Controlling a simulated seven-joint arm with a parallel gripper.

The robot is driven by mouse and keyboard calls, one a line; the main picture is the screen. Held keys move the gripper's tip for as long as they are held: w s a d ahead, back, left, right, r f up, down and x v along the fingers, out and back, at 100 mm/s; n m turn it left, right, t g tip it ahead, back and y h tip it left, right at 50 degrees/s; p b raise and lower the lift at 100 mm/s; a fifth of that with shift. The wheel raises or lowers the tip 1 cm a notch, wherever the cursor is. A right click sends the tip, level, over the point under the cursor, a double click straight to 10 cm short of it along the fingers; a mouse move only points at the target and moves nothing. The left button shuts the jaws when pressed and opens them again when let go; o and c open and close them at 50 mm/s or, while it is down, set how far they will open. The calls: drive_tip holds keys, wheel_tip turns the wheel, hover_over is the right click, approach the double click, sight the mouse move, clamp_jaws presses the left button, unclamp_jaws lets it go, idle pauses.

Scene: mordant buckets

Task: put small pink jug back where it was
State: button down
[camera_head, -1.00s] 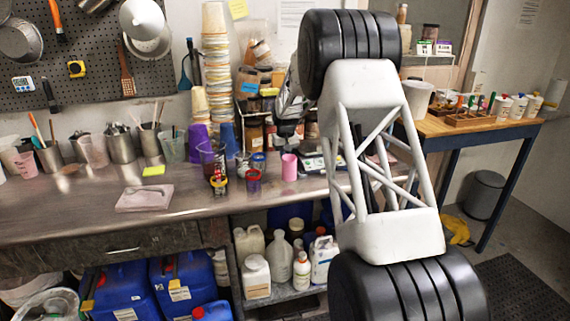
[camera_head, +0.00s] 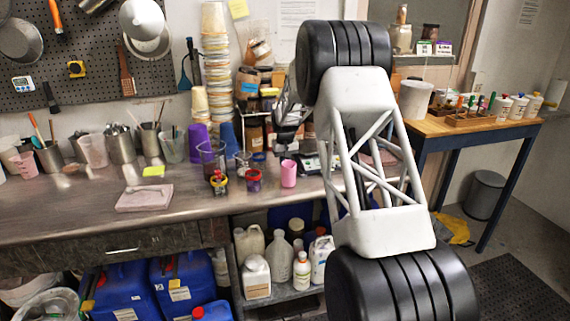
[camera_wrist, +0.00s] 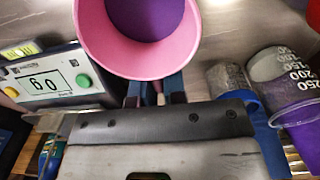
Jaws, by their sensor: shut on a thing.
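The small pink jug (camera_head: 288,174) is upright near the front edge of the metal bench. In the wrist view the jug (camera_wrist: 180,58) fills the top middle, its pink rim around a purple inside. My gripper (camera_wrist: 150,92) is shut on the near side of the jug, its dark fingers partly hidden under the rim. In the head view my gripper (camera_head: 285,148) shows small and dark just behind the jug. I cannot tell whether the jug's base touches the bench.
A scale (camera_wrist: 52,82) stands close by the jug. Measuring cups (camera_wrist: 285,78) stand on its other side in the wrist view. A red cup (camera_head: 253,182) and a dark beaker (camera_head: 211,158) are left of it.

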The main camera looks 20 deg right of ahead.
drive_tip(key=shift+f, duration=0.3)
drive_tip(key=c, duration=1.2)
unclamp_jaws()
wheel_tip(320, 180, up, 12)
drive_tip(key=shift+r, duration=0.1)
idle(0.5)
